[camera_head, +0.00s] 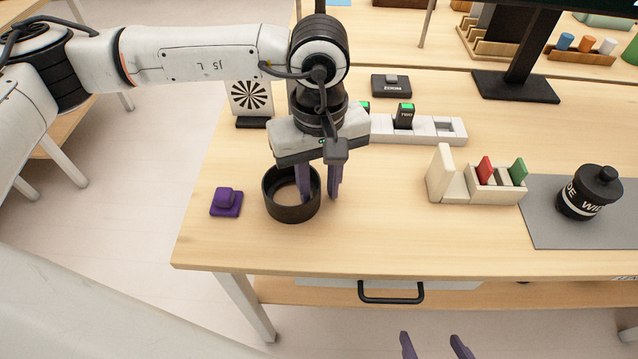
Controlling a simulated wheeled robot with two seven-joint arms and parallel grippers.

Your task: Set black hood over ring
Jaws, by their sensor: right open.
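The black hood (280,211) is an open, hollow black cylinder, upright at the left part of the wooden table. My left gripper (320,190) points down at its right side. One purple finger is inside the opening and the other is outside the right wall. I cannot tell whether the fingers press on the wall. A black cylinder with white lettering (577,205) and a knob on top stands on a grey mat at the right; I cannot make out a separate ring. My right gripper (433,346) is open and empty at the bottom edge, in front of the table.
A purple block (226,203) sits left of the hood. A cream holder (480,192) with coloured cards stands between hood and grey mat (565,237). Behind are a white slotted strip (429,128), a starburst card (252,97) and a monitor stand (513,86). The front middle is clear.

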